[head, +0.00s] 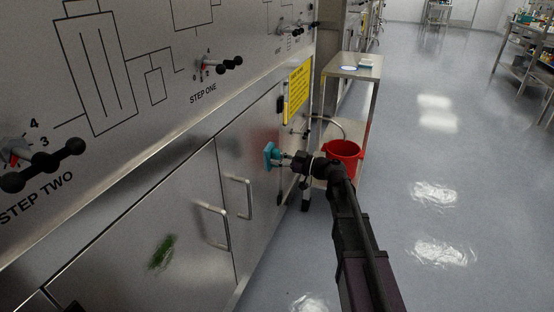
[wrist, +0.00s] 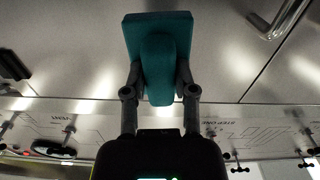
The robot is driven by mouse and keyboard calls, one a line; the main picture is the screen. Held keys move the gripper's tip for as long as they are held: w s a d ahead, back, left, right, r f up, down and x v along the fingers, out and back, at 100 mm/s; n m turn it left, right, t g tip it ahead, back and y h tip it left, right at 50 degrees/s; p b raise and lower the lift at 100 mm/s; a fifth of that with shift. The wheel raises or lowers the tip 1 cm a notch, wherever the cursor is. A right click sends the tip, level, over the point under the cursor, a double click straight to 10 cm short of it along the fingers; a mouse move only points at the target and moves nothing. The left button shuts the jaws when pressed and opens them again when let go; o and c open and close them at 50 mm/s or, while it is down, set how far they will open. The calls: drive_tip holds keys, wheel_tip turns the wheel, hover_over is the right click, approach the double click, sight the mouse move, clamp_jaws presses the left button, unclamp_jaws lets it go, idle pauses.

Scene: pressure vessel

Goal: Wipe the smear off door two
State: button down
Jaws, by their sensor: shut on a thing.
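My gripper (head: 285,160) is shut on a teal wiping pad (head: 271,155). The pad also shows in the wrist view (wrist: 157,35), with its grip block between the two fingers (wrist: 160,92). The pad is close to the far steel cabinet door (head: 255,190); I cannot tell if it touches. A green smear (head: 162,252) is on the nearer steel door (head: 150,215), below the "STEP TWO" lettering and well apart from the pad. A faint reddish patch (head: 264,138) shows on the far door, perhaps a reflection. No door numbers are readable.
Bar handles (head: 213,225) and (head: 240,196) stick out from the doors. Knobs (head: 42,168) project from the panel above. A red bucket (head: 343,153) sits on the lower shelf of a steel cart (head: 355,68) beyond my gripper.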

drive_tip(key=shift+v, duration=1.5)
